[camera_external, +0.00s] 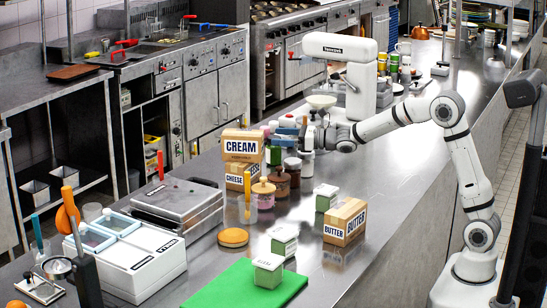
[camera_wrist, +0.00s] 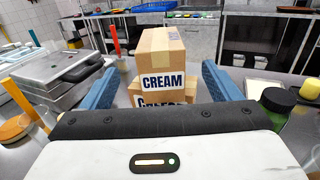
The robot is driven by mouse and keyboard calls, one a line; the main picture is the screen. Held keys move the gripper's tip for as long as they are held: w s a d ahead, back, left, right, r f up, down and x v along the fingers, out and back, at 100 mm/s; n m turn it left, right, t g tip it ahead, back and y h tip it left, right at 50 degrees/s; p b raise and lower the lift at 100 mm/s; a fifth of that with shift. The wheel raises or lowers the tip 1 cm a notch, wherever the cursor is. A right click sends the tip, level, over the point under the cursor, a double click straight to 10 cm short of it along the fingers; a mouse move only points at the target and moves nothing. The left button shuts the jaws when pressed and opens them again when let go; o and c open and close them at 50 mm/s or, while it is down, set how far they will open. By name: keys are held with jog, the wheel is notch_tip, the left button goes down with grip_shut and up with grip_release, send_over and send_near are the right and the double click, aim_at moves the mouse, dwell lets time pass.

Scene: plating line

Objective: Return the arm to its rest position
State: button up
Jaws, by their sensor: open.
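My white arm reaches from its base at the lower right across the steel counter (camera_external: 385,205). My gripper (camera_external: 308,137) is low over the counter among jars, just right of the CREAM box. In the wrist view my gripper's blue fingers (camera_wrist: 165,88) are wide apart and the gap between them is empty. Beyond them stands the CREAM box (camera_external: 243,146), stacked on the CHEESE box (camera_external: 240,176). The CREAM box also shows in the wrist view (camera_wrist: 162,55). The fingertips are partly hidden by jars in the external view.
Several jars (camera_external: 264,192) stand close around my gripper. A white mixer (camera_external: 345,65) stands behind it. Bare counter lies between the BUTTER boxes and my arm base.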

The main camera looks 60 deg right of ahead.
jog(key=shift+s+d, duration=0.2)
jog(key=shift+s, duration=0.2)
